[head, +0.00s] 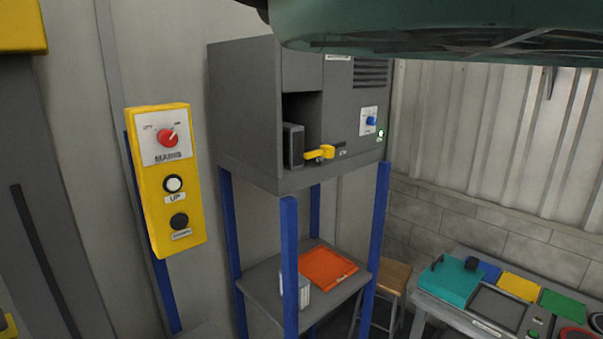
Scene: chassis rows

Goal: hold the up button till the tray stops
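The up button (173,184) is a white round button on a yellow control box (155,222) at the left, above a label reading UP. A dark round button (179,221) sits below it, and a red knob (167,138) marked MAINS sits above it. An orange tray (326,267) lies on a grey shelf between blue posts, under a grey cabinet. I cannot tell whether this is the tray of the task. My gripper is not in view, and nothing touches the up button.
The grey cabinet (245,110) has an open bay with a yellow lever (320,153), a blue knob (370,121) and a lit green lamp (380,133). A wooden stool (394,275) stands behind the posts. A bench with coloured panels (519,286) is at lower right.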

